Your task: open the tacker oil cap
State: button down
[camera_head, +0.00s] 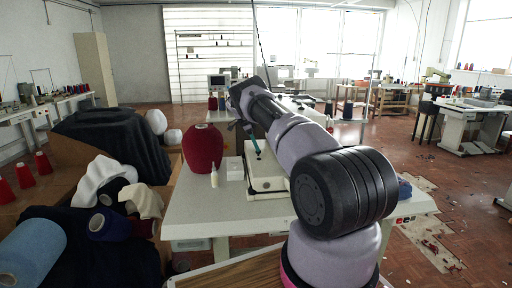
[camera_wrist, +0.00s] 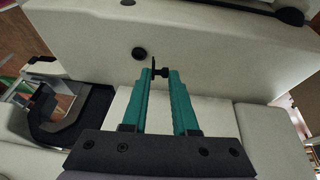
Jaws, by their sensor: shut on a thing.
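The tacker is a cream sewing machine (camera_head: 266,184) on the white table in the head view. Its pale body (camera_wrist: 215,45) fills the upper wrist view. My gripper (camera_wrist: 160,74) has two teal fingers pointing at this body, and they show small in the head view (camera_head: 256,148). A small black part, seen edge-on as a thin disc with a short stem, sits between the fingertips; I take it for the oil cap (camera_wrist: 154,67). A round black spot (camera_wrist: 139,54) lies on the body just beyond the tips; I cannot tell whether it is an opening or a knob.
A dark red thread cone (camera_head: 203,148), a small white bottle (camera_head: 214,179) and a white box (camera_head: 235,169) stand left of the machine on the table (camera_head: 190,215). A black machine part (camera_wrist: 75,125) lies left of my fingers. Fabric rolls fill the left.

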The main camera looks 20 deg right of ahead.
jog(key=shift+w, duration=0.15)
dwell(0.3)
jog(key=c, duration=0.8)
grip_release()
jog(key=shift+o, duration=0.2)
